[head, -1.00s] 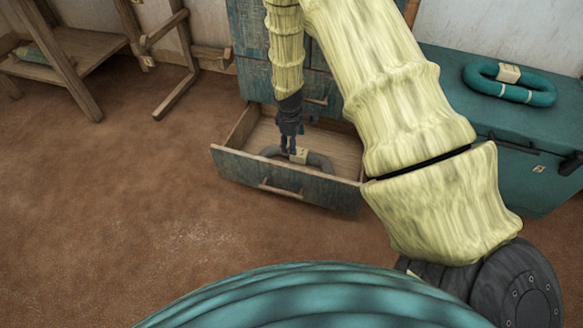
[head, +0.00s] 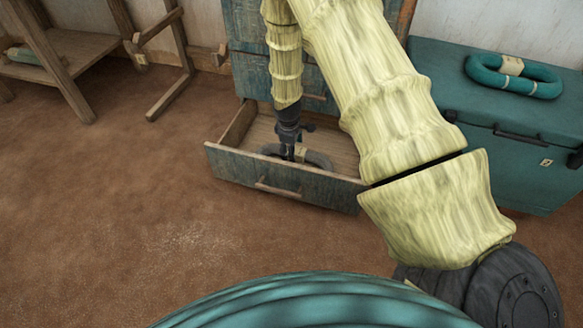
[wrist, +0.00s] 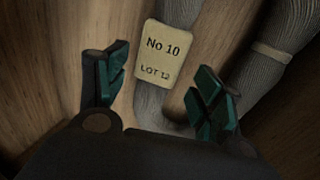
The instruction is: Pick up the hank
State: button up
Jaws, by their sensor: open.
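A grey hank (head: 318,159) lies in the open lower drawer (head: 222,162) of the blue cabinet. In the wrist view the hank (wrist: 289,30) shows as grey strands with a cream label reading "No 10 LOT 12" (wrist: 164,53) and a pale tie at the right. My gripper (head: 288,152) points down into the drawer at the hank. In the wrist view my open gripper (wrist: 158,95) has its two green-padded fingers on either side of the grey strand below the label. Whether the fingers touch the strand cannot be told.
A teal hank (head: 513,75) with a label lies on a teal chest (head: 440,70) at the right. A wooden frame with a shelf (head: 70,70) stands at the left. The drawer walls surround my gripper. The brown floor in front is clear.

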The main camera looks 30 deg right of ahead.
jog(key=shift+w+d+f+b, duration=0.15)
jog(key=shift+f+b, duration=0.3)
jog(key=shift+f, duration=0.3)
jog(key=shift+w+d+f+b, duration=0.1)
jog(key=shift+f+b, duration=0.3)
jog(key=shift+f, duration=0.35)
jog(key=shift+r, duration=0.1)
jog(key=c, duration=1.2)
jog(key=shift+r, duration=0.15)
